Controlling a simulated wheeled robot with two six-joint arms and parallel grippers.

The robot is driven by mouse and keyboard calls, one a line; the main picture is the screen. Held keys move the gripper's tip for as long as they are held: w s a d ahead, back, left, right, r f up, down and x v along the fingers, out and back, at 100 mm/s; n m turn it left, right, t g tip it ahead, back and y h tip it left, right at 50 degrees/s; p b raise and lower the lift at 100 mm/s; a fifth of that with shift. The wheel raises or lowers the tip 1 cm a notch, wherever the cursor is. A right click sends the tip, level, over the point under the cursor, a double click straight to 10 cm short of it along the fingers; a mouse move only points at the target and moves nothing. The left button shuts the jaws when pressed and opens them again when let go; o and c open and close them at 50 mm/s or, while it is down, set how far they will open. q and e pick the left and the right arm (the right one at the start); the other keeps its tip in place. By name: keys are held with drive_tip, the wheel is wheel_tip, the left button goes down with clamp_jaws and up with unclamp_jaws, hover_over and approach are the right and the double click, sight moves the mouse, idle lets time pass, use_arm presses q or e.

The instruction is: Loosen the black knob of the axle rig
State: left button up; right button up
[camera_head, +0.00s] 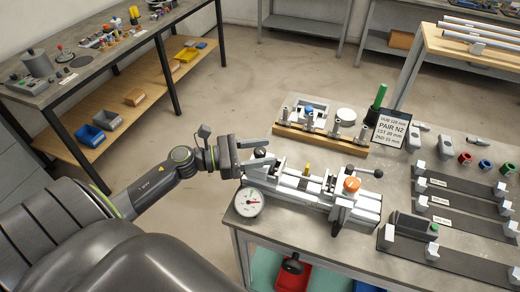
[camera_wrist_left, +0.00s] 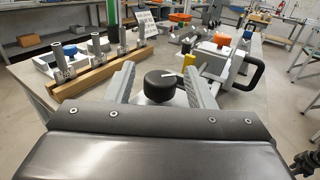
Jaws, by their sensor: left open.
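The axle rig (camera_head: 318,194) is a pale double-rail jig near the front of the grey workbench. Its black knob (camera_wrist_left: 159,84), round with a white line on top, stands at the rig's left end. My left gripper (camera_head: 266,153) is open at that end, its fingers pointing right. In the left wrist view the open left gripper (camera_wrist_left: 162,86) has one grey finger on each side of the knob. Whether either finger touches it I cannot tell. In the head view the knob (camera_head: 260,152) is small and partly hidden by the fingers. My right gripper is not in view.
A round dial gauge (camera_head: 249,202) stands at the rig's front left. An orange knob (camera_head: 351,184) and a black handle (camera_head: 340,218) are at its right end. A wooden rack with metal posts (camera_head: 322,140) lies behind. Dark strips with white blocks (camera_head: 460,207) fill the right.

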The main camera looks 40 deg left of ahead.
use_arm(q)
drive_tip(key=c, duration=0.9)
drive_tip(key=shift+c, duration=0.2)
